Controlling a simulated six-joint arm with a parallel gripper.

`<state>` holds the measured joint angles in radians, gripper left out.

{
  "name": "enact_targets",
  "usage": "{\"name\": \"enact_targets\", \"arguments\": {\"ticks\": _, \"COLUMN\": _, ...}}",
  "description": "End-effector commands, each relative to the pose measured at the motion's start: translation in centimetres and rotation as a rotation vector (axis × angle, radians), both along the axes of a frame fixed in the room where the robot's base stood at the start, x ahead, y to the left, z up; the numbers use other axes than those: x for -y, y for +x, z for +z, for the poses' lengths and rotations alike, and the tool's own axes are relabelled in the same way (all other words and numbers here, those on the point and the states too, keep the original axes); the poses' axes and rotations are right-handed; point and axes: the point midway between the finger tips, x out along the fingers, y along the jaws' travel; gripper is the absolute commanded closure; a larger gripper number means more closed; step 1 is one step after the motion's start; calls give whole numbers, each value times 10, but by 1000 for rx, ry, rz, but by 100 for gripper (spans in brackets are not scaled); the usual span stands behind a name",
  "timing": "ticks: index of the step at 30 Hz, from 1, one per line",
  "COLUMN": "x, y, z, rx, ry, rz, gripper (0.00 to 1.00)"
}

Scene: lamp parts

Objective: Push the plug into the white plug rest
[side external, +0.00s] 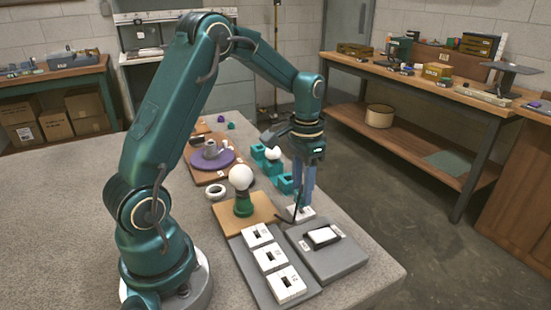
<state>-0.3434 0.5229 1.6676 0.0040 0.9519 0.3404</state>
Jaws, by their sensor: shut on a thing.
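My gripper (303,206) points straight down with its blue fingers just over a small white block (306,215), which I take for the plug rest. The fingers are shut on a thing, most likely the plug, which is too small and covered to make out. A thin dark cord (292,217) runs down beside the fingers toward the white block. I cannot tell whether the plug is inside the rest or only touching it.
A grey plate (348,263) carries a black-and-white part (323,236) in front. Left of it, another grey plate holds white slotted blocks (269,258). A white bulb (241,177) on a green stand rises close to my gripper's left. Teal holders (285,184) stand behind.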

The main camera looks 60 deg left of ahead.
Motion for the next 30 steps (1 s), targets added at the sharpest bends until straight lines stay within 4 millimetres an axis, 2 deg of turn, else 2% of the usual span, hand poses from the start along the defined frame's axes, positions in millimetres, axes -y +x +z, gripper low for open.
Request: {"name": "enact_targets", "arguments": {"ticks": 30, "x": 0, "y": 0, "z": -13, "rx": 0, "ry": 0, "rz": 0, "gripper": 100}}
